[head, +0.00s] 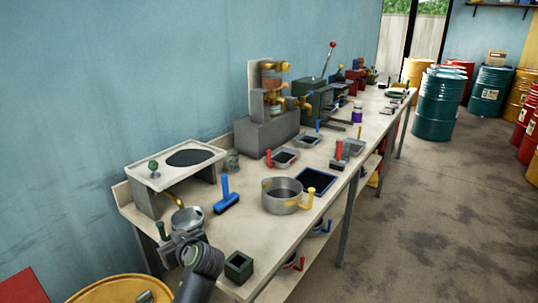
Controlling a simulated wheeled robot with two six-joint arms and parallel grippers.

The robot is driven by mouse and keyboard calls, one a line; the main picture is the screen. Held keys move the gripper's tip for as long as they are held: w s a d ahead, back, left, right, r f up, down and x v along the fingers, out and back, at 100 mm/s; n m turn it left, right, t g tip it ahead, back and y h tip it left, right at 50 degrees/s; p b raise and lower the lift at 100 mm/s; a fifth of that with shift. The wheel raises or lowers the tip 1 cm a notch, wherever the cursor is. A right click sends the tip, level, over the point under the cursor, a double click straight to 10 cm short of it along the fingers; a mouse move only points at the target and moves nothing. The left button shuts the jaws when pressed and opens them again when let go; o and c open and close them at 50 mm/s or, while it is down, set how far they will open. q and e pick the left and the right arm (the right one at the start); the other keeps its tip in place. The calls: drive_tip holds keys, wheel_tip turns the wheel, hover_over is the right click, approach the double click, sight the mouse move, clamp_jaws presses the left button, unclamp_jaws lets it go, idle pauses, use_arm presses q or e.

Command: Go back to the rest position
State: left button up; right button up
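My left gripper (178,241) is at the near left edge of the workbench (246,228), its arm coming up from the bottom of the view. It is close beside a small grey pan (188,219) with an upright green handle (161,231). The pan sits under the brass spout (174,197) of a grey stand (152,182). The fingertips are small and partly hidden, so I cannot tell whether they touch the handle or are open. My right gripper is not in view.
A grey pot (283,196) with a yellow handle, a blue squeegee-like tool (227,198) and a dark green box (239,267) stand on the bench. A yellow drum (121,289) is at the bottom left. Green drums (439,104) stand at the back right. The floor right of the bench is clear.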

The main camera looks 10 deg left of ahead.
use_arm(q)
drive_tip(key=s+f+m+g+h, duration=0.1)
drive_tip(key=s+f, duration=0.3)
drive_tip(key=s, duration=0.4)
drive_tip(key=s+d+f+m+g+h, duration=0.1)
drive_tip(key=s+f+m+h, duration=0.2)
drive_tip(key=s, duration=0.6)
drive_tip(key=s+f+m+g+h, duration=0.1)
drive_tip(key=s+f+m+h, duration=0.1)
drive_tip(key=s+f, duration=0.4)
drive_tip(key=shift+s+d+f+m, duration=0.15)
drive_tip(key=shift+s+m, duration=0.1)
drive_tip(key=shift+s, duration=0.45)
drive_tip(key=shift+s+d+f+m, duration=0.15)
drive_tip(key=shift+s+m, duration=0.1)
drive_tip(key=shift+s, duration=0.45)
drive_tip(key=s+d+m+g+h, duration=0.1)
drive_tip(key=s+d+m+h, duration=0.2)
drive_tip(key=s, duration=0.7)
wheel_tip(320, 180, down, 24)
drive_tip(key=a+g, duration=0.1)
drive_tip(key=g, duration=0.1)
drive_tip(key=s+d+f, duration=0.1)
drive_tip(key=s+f, duration=1.4)
drive_tip(key=f, duration=0.1)
drive_tip(key=shift+g+h, duration=0.4)
